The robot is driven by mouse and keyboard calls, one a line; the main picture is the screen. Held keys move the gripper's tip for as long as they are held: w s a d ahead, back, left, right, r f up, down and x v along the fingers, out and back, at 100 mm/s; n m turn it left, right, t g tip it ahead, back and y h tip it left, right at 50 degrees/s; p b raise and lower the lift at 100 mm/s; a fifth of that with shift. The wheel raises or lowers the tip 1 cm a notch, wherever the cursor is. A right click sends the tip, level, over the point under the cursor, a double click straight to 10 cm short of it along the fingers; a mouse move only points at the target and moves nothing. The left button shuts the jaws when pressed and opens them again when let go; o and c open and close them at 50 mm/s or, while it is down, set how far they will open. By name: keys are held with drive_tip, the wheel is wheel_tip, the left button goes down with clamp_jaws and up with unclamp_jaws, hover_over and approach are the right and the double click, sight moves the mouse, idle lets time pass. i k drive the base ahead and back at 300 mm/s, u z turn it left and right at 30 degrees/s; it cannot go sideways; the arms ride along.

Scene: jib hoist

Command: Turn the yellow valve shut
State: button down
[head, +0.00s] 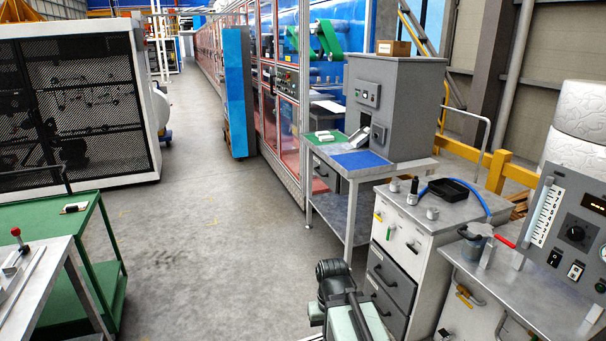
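A small yellow valve handle (465,293) shows low on the front of the white-sided bench at the right. It is tilted and has a grey pipe fitting beside it; its exact setting is too small to tell. Another small yellow handle (378,216) sits on the upper left front of the grey-and-white drawer cabinet, above a green one (389,233). I cannot tell for certain which yellow one is the task's valve. Part of my arm, dark and pale green, stands at the bottom centre, apart from both. I do not see my gripper's fingers.
The drawer cabinet (389,266) stands just right of my arm, and the bench with a control panel (577,228) is farther right. A grey-topped table (31,277) and green cart (98,262) are at left. Bare concrete floor (215,235) is open between them.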

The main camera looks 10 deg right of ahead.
sight(466, 302)
drive_tip(key=u, duration=1.1)
drive_tip(key=k, duration=0.7)
drive_tip(key=z, duration=1.2)
drive_tip(key=i, duration=1)
